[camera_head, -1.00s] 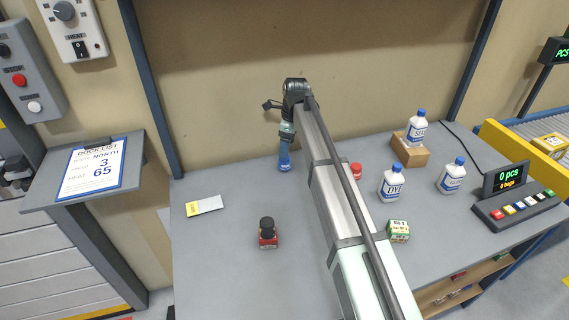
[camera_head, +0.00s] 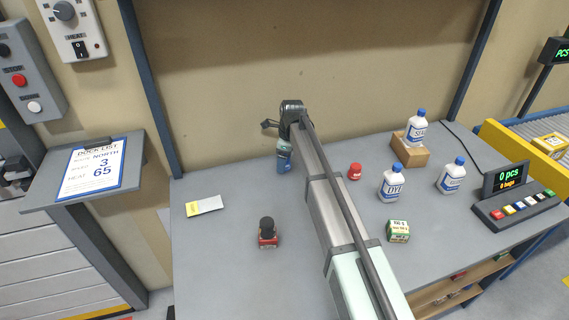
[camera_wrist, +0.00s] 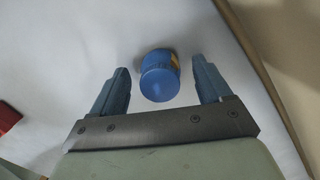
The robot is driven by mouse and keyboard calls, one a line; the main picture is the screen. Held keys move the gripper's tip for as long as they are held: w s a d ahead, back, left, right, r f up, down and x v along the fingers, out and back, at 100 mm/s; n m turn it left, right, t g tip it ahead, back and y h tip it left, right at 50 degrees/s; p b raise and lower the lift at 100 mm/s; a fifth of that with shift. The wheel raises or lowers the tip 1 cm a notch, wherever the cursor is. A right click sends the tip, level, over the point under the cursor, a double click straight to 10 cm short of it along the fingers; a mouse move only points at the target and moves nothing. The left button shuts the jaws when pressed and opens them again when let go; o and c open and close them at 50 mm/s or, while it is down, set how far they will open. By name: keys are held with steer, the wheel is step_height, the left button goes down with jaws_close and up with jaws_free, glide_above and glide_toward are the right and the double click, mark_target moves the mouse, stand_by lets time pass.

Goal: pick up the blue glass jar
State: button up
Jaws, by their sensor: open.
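The blue glass jar (camera_wrist: 160,78) stands on the table, seen from above in the wrist view, with its round blue lid towards me and a bit of yellow label at its side. My gripper (camera_wrist: 163,88) is open, with one blue-grey finger on each side of the jar and a gap on both sides. In the head view my gripper (camera_head: 284,165) is low at the back of the table, and it mostly hides the jar there.
A dark-capped red jar (camera_head: 268,233) and a yellow-white card (camera_head: 204,206) lie to the left. The back wall is close behind.

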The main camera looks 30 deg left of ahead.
steer(key=c, duration=1.2)
steer(key=shift+r, duration=0.1)
